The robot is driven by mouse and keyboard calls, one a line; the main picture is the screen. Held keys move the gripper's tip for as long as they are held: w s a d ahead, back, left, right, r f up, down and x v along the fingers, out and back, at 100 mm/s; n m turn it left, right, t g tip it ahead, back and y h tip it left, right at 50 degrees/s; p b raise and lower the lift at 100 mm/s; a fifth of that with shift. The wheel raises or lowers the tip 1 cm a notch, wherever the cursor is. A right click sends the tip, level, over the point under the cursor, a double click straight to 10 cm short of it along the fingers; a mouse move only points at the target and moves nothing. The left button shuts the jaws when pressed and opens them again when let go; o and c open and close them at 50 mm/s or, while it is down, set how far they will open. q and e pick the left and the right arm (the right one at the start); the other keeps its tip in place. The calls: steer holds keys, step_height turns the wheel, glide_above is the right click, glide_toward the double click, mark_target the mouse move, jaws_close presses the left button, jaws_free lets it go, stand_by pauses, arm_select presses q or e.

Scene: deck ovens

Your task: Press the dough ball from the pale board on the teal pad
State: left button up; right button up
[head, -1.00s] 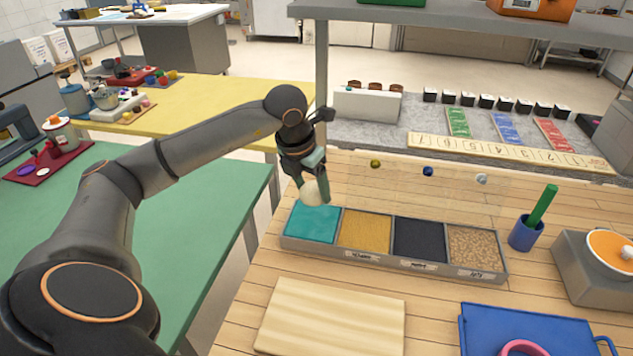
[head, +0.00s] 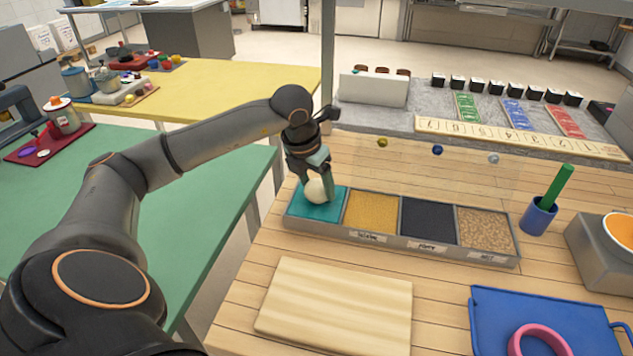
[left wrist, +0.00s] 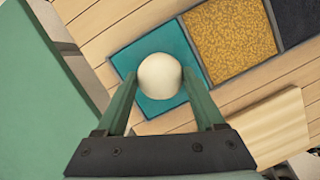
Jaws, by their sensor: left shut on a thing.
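The dough ball (head: 317,190) is round and cream-coloured. My left gripper (head: 318,188) is shut on it, with a finger on each side; the ball also shows between the fingers in the left wrist view (left wrist: 160,76). The ball is at the teal pad (head: 300,211), the leftmost compartment of a grey four-part tray. I cannot tell whether it touches the pad. The teal pad also shows around the ball in the left wrist view (left wrist: 128,57). The pale board (head: 335,308) lies bare on the table in front of the tray. My right gripper is not in view.
Compartments of yellow grain (head: 371,212), dark grain (head: 428,221) and brown grain (head: 486,231) adjoin the pad. A blue cup with a green stick (head: 538,217) stands right of the tray. A blue tray with a pink ring (head: 490,310) lies front right.

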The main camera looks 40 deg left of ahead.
arm_select(q)
steer(key=shift+f+b, duration=0.55)
stand_by(1.7)
steer(key=shift+r, duration=0.15)
steer(key=shift+r+p, duration=3.1)
steer(key=shift+r, duration=0.9)
